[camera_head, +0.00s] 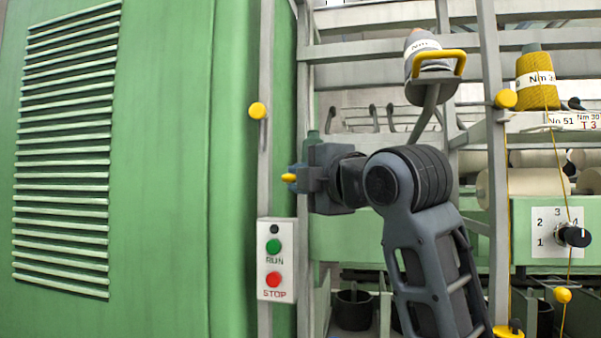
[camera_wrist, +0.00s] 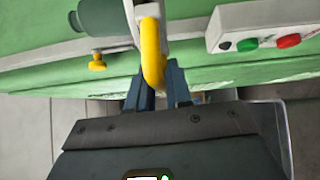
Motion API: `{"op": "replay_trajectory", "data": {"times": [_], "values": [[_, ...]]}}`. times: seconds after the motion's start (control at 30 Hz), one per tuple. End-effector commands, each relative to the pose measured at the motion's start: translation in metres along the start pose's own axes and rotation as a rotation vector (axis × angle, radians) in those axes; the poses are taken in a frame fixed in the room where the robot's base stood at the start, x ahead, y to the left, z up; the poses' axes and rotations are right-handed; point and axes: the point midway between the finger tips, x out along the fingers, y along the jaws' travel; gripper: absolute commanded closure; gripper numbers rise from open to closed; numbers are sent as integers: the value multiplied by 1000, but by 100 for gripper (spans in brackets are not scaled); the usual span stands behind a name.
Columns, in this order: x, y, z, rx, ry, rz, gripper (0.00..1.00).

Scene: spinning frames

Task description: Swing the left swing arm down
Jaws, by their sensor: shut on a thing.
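My gripper (camera_head: 298,178) is at the left post of the frame, beside the green cabinet, pointing left. In the wrist view its two blue fingers (camera_wrist: 158,84) are closed on a yellow handle (camera_wrist: 152,50). The handle is a curved loop joined to a pale grey part, which seems to be the left swing arm (camera_wrist: 150,12). The handle's yellow end (camera_head: 289,178) shows just beyond the fingertips in the head view. The gripper hides most of this swing arm there.
A RUN/STOP box (camera_head: 276,261) is just below my gripper. A yellow knob (camera_head: 257,110) sits on the post above it. The green cabinet (camera_head: 160,200) closes off the left. A yellow cone (camera_head: 537,82) and a numbered dial (camera_head: 572,236) are at the right.

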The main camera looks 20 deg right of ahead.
Motion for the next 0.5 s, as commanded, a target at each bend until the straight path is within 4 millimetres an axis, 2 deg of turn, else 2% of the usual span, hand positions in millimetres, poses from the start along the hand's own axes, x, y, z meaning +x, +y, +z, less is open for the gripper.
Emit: {"op": "replay_trajectory", "data": {"times": [0.13,0.5], "values": [[1,-9,2,1,-1,-2,100],[2,-12,2,1,-1,-4,100]]}}
